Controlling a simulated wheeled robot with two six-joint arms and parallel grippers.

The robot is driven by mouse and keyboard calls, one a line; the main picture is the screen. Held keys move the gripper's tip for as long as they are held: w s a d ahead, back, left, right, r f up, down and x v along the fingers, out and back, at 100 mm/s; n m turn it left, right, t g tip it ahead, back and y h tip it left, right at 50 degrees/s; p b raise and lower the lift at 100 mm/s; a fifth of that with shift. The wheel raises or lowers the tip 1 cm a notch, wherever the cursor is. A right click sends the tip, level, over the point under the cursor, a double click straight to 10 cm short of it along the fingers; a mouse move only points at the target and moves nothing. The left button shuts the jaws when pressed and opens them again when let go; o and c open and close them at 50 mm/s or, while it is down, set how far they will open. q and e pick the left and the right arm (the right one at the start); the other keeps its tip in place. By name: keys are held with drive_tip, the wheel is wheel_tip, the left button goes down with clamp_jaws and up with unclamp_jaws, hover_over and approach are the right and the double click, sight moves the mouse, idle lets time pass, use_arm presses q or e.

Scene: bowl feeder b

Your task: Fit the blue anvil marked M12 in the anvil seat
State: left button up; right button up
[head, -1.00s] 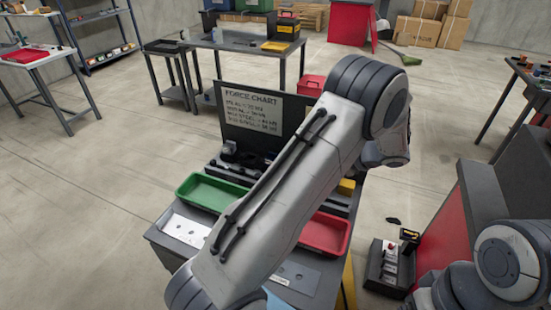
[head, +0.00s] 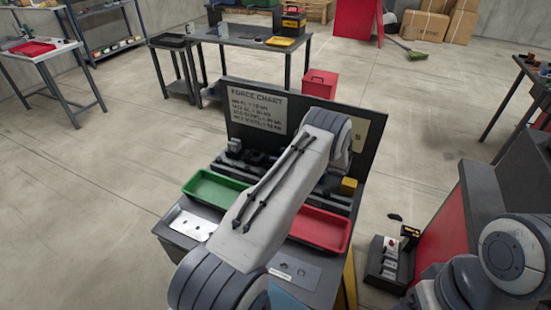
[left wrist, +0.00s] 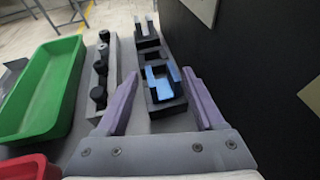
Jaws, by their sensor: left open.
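A blue U-shaped anvil (left wrist: 161,90) sits in a dark block row in the left wrist view. No M12 marking is readable on the blue one. My left gripper (left wrist: 159,76) is open, with its two purple fingers on either side of the blue anvil in the picture; contact does not show. In the head view my left arm hides the gripper and much of the bench middle. I cannot make out the anvil seat. My right gripper is not in view.
A green tray (head: 217,190) and a red tray (head: 319,229) lie on the bench. A grey rack with several dark round pieces (left wrist: 99,67) runs beside the anvil row. The upright force chart board (head: 257,111) closes off the back. A white plate with holes (head: 192,226) lies in front.

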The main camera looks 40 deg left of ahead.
sight(276, 154)
use_arm(q)
drive_tip(key=shift+x, duration=1.5)
drive_tip(key=shift+f, duration=0.1)
clamp_jaws()
